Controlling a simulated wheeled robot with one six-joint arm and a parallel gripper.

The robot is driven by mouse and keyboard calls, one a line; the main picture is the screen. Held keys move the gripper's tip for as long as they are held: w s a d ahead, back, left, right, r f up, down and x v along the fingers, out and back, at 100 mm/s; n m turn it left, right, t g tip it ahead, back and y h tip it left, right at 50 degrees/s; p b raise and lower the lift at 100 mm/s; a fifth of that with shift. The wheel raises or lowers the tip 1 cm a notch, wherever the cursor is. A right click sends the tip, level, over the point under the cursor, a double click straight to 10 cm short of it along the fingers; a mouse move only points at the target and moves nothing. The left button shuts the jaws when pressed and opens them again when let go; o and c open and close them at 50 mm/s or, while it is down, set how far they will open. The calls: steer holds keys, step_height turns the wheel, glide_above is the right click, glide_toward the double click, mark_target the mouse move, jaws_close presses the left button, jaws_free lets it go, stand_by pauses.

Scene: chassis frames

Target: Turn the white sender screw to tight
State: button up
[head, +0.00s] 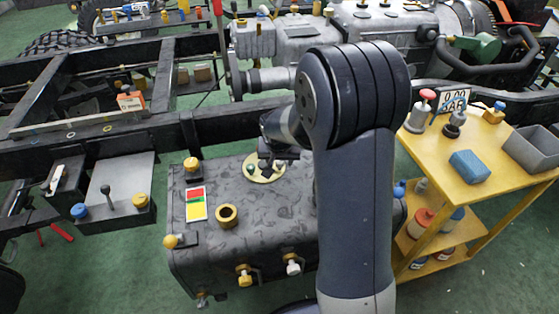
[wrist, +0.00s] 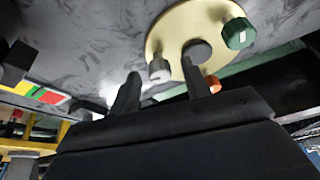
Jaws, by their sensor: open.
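The white sender screw (wrist: 158,70) sits on the edge of a round cream plate (wrist: 172,40) in the wrist view. My gripper (wrist: 160,74) is open, and in this view the screw lies between its two dark fingertips. I cannot tell whether the fingers touch it. The same plate also bears a green screw (wrist: 238,33), an orange-red screw (wrist: 213,84) and a grey centre piece (wrist: 198,50). In the head view the plate (head: 272,179) is on top of the dark tank (head: 240,190), and my gripper (head: 268,160) is over it. The white screw is hidden there.
The tank also has a yellow cap (head: 191,163), a brass filler neck (head: 227,216), a colored label (head: 196,204) and yellow and white valves (head: 293,266). A dark frame rail (head: 240,129) runs just behind it. A yellow cart (head: 425,155) stands at right.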

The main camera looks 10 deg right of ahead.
steer(key=shift+c, duration=0.4)
jaws_close()
steer(key=shift+f+b, duration=0.1)
steer(key=shift+b, duration=0.3)
steer(key=m+h+b, duration=0.1)
steer(key=m+b, duration=0.1)
steer(key=m, duration=0.1)
steer(key=shift+w+a+f+b, duration=0.1)
steer(key=shift+a+b, duration=0.05)
steer(key=shift+b, duration=0.15)
steer(key=m+g+h+b, duration=0.1)
steer(key=m, duration=0.2)
steer(key=shift+w+a+m+b, duration=0.1)
steer(key=shift+m+b, duration=0.2)
steer(key=shift+b, duration=0.1)
steer(key=m, duration=0.1)
steer(key=m+g, duration=0.1)
steer(key=m, duration=0.1)
steer(key=m+h, duration=0.1)
steer(key=shift+w+a+r+g, duration=0.1)
steer(key=shift+r+g, duration=0.15)
steer(key=shift+g, duration=0.15)
steer(key=shift+w+m+g+p, duration=0.15)
steer(key=shift+m+g+p, duration=0.4)
steer(key=shift+m, duration=1.45)
